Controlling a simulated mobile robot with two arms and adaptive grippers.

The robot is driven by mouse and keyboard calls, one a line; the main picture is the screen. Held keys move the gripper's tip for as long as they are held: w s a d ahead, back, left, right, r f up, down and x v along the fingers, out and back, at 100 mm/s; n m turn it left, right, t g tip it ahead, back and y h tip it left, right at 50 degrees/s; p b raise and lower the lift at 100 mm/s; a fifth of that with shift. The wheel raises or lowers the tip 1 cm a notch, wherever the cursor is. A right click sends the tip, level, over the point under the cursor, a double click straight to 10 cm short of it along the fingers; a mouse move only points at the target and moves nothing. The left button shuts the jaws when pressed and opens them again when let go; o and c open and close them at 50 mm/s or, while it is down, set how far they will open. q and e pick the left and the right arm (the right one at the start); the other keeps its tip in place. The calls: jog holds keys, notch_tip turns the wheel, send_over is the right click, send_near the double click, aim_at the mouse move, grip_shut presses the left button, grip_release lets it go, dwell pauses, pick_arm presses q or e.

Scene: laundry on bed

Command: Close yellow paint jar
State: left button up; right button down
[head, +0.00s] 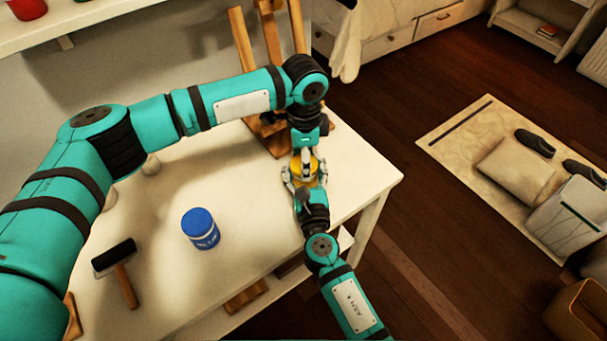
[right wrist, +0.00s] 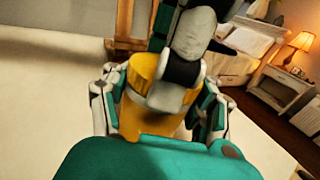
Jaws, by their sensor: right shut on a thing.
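The yellow paint jar (head: 305,168) is at the right end of the white table, between my two grippers. In the right wrist view the jar (right wrist: 134,115) is upright between the fingers of my right gripper (right wrist: 160,112), which is shut on it. In the head view my right gripper (head: 304,184) reaches it from the front. My left gripper (head: 307,153) comes down over the jar's top from behind. A yellow rim (right wrist: 146,68) shows at the top, partly hidden by the left gripper's fingers. I cannot tell whether the left gripper grips it or whether the lid is seated.
A blue paint jar (head: 201,228) stands on the white table (head: 165,290), left of the grippers. A black roller with a wooden handle (head: 126,287) lies further left. A wooden easel (head: 244,42) stands close behind the grippers. The table's right edge is near the yellow jar.

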pick_arm(q)
jog(key=o, duration=1.4)
jog(key=shift+c, duration=0.2)
notch_tip(320, 180, up, 12)
pick_arm(e)
jog(key=shift+c, duration=1.2)
grip_release()
jog(key=s, duration=0.4)
jog(key=s+d, duration=0.1)
jog(key=s, duration=0.3)
jog(key=s+d, duration=0.1)
jog(key=s, duration=0.3)
